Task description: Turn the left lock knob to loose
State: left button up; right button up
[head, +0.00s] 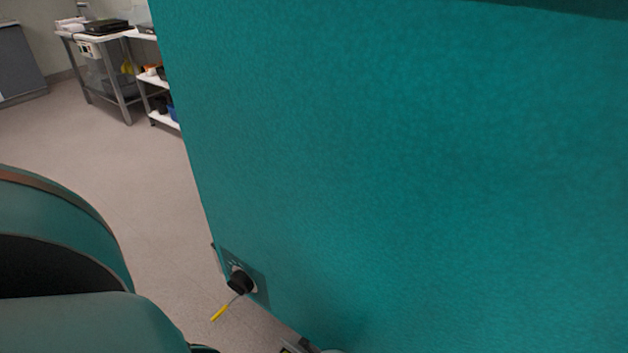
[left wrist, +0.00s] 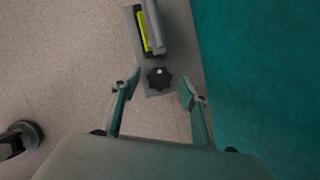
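A black lobed knob (left wrist: 159,77) with a small pale spot at its centre sits on a grey bracket (left wrist: 164,38) in the left wrist view. My left gripper (left wrist: 160,85) is open, with one fingertip on each side of the knob. I see a gap on both sides and no clear contact; the depth is hard to judge. The knob's setting cannot be read. In the head view, a black round knob (head: 240,282) sits on a marked plate low on the teal panel; I cannot tell if it is the same one. My right gripper is in neither view.
The big teal panel (head: 400,150) fills the right of the head view. A thin rod with a yellow end (head: 219,313) shows below the panel knob. A yellow strip (left wrist: 144,32) lies along the bracket. A dark round foot (left wrist: 27,134) is on the floor. Tables (head: 95,37) stand far back.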

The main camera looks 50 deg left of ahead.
pick_arm(q)
jog(key=c, duration=1)
jog(key=shift+w+n+g, duration=0.15)
jog(key=shift+n+g, duration=0.15)
jog(key=shift+n, duration=0.4)
jog(key=n+g, duration=0.1)
jog(key=n, duration=0.2)
jog(key=o, duration=1.1)
jog(key=shift+c, duration=0.2)
jog(key=shift+a, duration=0.1)
